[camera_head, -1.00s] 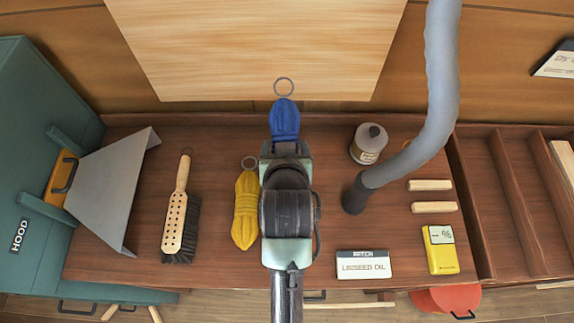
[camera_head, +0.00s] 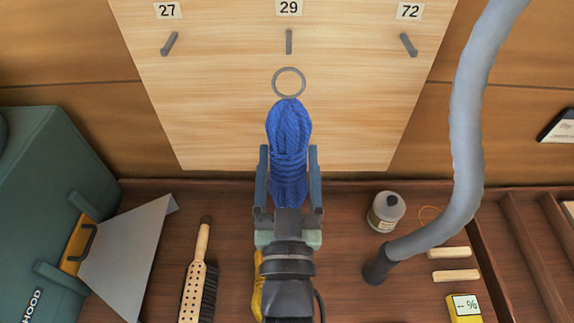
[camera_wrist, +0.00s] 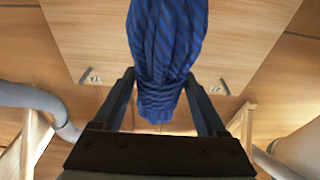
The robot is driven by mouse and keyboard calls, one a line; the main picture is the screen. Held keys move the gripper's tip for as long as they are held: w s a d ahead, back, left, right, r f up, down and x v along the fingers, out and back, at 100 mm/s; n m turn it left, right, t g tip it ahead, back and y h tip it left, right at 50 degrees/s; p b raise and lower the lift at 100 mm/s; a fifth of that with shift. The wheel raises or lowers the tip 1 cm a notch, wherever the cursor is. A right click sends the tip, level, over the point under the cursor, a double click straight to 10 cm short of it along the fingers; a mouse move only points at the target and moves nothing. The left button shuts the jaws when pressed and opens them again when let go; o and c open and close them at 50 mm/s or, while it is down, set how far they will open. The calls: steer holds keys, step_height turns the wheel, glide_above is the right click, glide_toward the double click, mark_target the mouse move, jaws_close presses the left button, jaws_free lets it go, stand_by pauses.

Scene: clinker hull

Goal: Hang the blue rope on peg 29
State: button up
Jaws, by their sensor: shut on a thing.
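The blue rope (camera_head: 289,135) is a bundled hank with a grey ring (camera_head: 289,82) at its top end. My gripper (camera_head: 288,180) is shut on the rope's lower part, with a finger on each side. The rope also fills the upper middle of the wrist view (camera_wrist: 166,50); its ring is out of that view. Peg 29 (camera_head: 289,41) sticks out of the pale wooden board, under the label "29" (camera_head: 289,8). In the head view the ring is just below the peg in the picture and apart from it. The depth gap between them is hard to tell.
Peg 27 (camera_head: 169,43) is to the left and peg 72 (camera_head: 409,45) to the right on the board (camera_head: 220,110). A grey hose (camera_head: 465,130) rises at the right. A bottle (camera_head: 386,212), a brush (camera_head: 200,275) and the yellow rope (camera_head: 257,285) are on the bench.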

mark_target(288, 196)
steer(key=w+f+b, duration=0.1)
steer(key=w+b, duration=0.1)
steer(key=w, duration=0.7)
steer(key=shift+w+f, duration=0.15)
steer(key=shift+w, duration=0.15)
stand_by(0.6)
stand_by(0.6)
steer(key=o, duration=1.5)
steer(key=shift+f, duration=0.1)
steer(key=s+b, duration=0.1)
steer(key=s, duration=0.2)
steer(key=s+f+b, duration=0.1)
steer(key=s, duration=0.3)
steer(key=s+f+b, duration=0.1)
steer(key=s+b, duration=0.1)
steer(key=s, duration=0.2)
steer(key=shift+s+f, duration=0.1)
steer(key=shift+s, duration=0.75)
